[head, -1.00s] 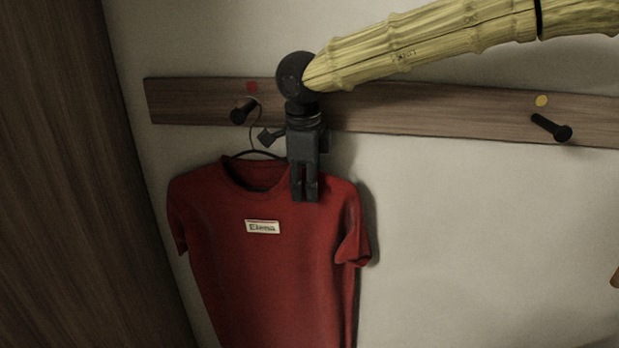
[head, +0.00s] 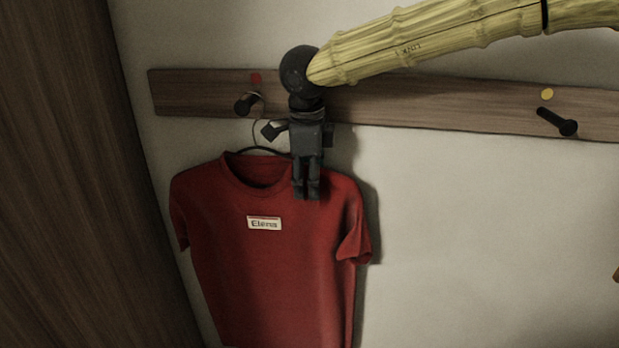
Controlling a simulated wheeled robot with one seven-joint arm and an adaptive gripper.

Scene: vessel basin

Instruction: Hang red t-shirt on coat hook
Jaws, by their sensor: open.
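The red t-shirt (head: 275,270) hangs upright on a dark hanger (head: 262,150), below the left coat hook (head: 249,103) that has a red mark above it. The hanger's thin wire hook rises to this peg and appears to loop over it. A white label reading "Elena" (head: 264,223) is on the shirt's chest. My gripper (head: 306,193) points down in front of the shirt's right shoulder, just right of the collar. Its fingers look close together in this view, and whether they touch the cloth I cannot tell.
The wooden rail (head: 420,105) runs across the wall behind my arm. A second coat hook (head: 557,121) with a yellow mark is at the right, empty. A dark wood panel (head: 80,200) stands at the left. The wall right of the shirt is clear.

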